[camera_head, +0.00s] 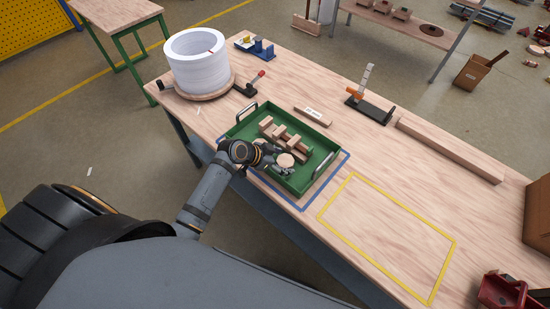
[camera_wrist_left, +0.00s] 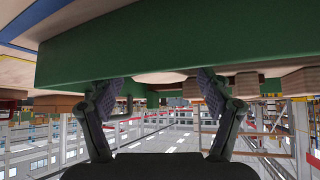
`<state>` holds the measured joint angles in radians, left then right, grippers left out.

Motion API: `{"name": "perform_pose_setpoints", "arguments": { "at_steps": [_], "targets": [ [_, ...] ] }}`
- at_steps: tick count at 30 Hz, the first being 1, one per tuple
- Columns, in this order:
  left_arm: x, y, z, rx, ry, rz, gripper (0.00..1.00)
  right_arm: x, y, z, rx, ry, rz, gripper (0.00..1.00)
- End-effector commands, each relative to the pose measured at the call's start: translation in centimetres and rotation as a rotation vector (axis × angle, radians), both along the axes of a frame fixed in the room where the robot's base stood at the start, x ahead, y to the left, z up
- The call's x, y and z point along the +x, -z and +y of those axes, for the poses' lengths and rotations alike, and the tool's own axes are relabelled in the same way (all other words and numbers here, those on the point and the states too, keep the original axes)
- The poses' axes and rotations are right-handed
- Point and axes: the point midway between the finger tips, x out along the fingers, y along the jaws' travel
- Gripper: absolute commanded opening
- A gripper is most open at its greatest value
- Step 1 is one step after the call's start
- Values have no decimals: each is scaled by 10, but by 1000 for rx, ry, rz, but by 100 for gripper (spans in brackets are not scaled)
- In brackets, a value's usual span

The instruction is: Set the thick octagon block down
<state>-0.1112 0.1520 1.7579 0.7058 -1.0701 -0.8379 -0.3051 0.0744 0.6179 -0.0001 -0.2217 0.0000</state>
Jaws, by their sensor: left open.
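The thick octagon block looks like the pale, round-faced wooden piece (camera_head: 285,160) at the near right part of the green tray (camera_head: 241,129). My left gripper (camera_head: 272,163) reaches over the tray's near side, right beside this block. In the left wrist view its two fingers (camera_wrist_left: 158,88) are spread open. A pale rounded wooden piece (camera_wrist_left: 160,77) shows between the fingertips, partly hidden by the green tray wall (camera_wrist_left: 180,45). I cannot tell whether the fingers touch it. The block's underside is hidden. My right gripper is not in view.
Several wooden blocks (camera_head: 274,131) lie in the tray, left of the octagon block. The tray stands within a blue outline (camera_head: 325,187). A yellow-outlined area (camera_head: 390,230) to the right is bare. A white ring stack (camera_head: 196,62) and a black stand (camera_head: 370,108) stand on the table.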

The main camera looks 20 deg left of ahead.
Motion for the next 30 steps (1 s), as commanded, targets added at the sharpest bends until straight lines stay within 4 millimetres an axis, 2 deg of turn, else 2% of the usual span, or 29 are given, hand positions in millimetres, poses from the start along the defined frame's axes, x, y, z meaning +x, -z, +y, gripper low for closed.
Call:
{"name": "perform_pose_setpoints", "arguments": {
  "at_steps": [6, 12, 18, 30],
  "targets": [
    [-29, -38, 27, 11, 6, -2, 78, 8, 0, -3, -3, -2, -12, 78],
    [-47, -65, 45, 8, 4, -2, 78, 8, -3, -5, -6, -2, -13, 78],
    [-55, -75, 50, 2, 4, -1, 78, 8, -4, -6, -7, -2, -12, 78],
    [-56, -77, 50, 0, 2, -1, 78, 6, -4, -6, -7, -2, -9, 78]
  ]
}}
